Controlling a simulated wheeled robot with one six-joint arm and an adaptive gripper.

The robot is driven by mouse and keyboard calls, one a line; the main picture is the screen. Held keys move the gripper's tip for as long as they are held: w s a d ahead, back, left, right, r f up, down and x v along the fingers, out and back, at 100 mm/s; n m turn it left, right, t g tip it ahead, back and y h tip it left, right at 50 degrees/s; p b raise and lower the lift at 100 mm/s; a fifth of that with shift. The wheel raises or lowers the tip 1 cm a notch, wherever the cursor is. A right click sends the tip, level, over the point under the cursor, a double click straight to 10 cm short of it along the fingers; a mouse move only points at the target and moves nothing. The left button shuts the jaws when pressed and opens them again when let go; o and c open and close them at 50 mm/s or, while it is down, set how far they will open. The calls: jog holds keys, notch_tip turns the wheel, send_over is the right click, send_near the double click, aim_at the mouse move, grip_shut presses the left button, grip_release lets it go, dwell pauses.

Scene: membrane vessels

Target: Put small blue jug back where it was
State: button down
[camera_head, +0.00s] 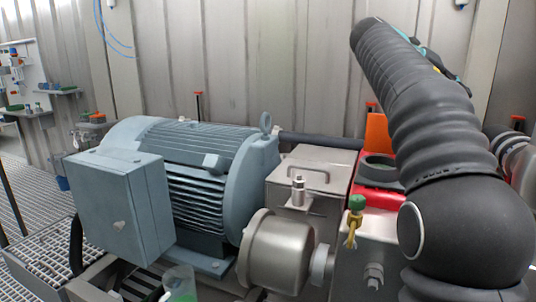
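I cannot make out a small blue jug for certain. A small blue item (62,184) hangs or stands low by the wall at the left, too small to identify. Small blue and orange items (15,60) sit on the far left shelf, also too small to tell. A clear vessel with green in it (180,284) shows at the bottom edge, partly cut off. My dark arm fills the right side and hides what lies behind it. My gripper is outside the picture.
A large blue-grey motor (205,170) with a box (120,205) on its side fills the middle. Beside it are a steel housing (310,175), a round metal cover (275,255), a green-topped valve (356,205) and a red part (380,195). Grating floor (45,255) shows at lower left.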

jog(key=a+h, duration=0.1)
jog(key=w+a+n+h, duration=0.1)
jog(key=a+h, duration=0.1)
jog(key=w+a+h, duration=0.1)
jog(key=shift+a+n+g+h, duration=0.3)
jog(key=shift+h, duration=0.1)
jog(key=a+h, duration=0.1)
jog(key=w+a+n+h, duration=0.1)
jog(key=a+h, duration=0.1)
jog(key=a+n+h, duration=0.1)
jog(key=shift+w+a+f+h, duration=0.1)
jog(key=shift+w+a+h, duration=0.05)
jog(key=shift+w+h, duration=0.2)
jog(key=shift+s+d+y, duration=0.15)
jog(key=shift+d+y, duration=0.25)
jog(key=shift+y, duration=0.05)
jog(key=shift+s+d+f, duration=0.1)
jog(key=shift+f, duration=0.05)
